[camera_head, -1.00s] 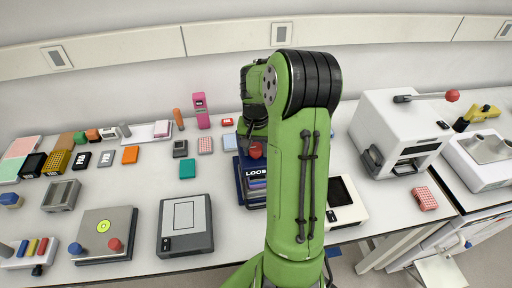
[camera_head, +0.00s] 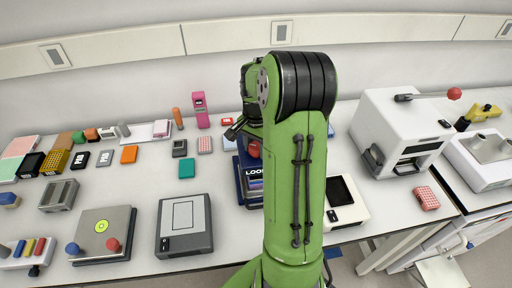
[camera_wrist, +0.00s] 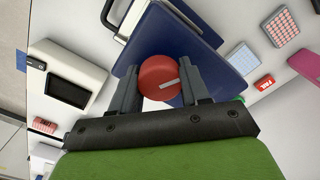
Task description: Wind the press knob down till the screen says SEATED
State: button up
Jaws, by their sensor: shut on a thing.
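The press is a dark blue machine (camera_head: 240,180), partly hidden behind my green arm in the head view; its blue top (camera_wrist: 215,50) fills the upper middle of the wrist view. Its screen (camera_head: 254,171) shows white letters beginning "LOO", the rest covered by my arm. The round red press knob (camera_wrist: 160,78), with a pale bar mark, sits between the fingers of my gripper (camera_wrist: 160,84) in the wrist view. The fingers are shut on the knob from both sides. In the head view the knob (camera_head: 254,149) shows just above the screen, beside my arm.
A white device with a dark screen (camera_head: 345,200) stands right of the press. A white machine with a red-balled lever (camera_head: 400,125) stands further right. A teal block (camera_head: 187,171) and a grey device (camera_head: 185,225) lie to the left, with bare bench between.

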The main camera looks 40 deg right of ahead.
aim_at(257, 145)
jog(key=shift+d+r+m, duration=0.1)
jog(key=shift+m, duration=0.2)
jog(key=o, duration=1.1)
jog(key=shift+c, duration=0.2)
notch_tip(257, 145, up, 16)
jog(key=p, duration=0.2)
jog(key=shift+f, duration=0.2)
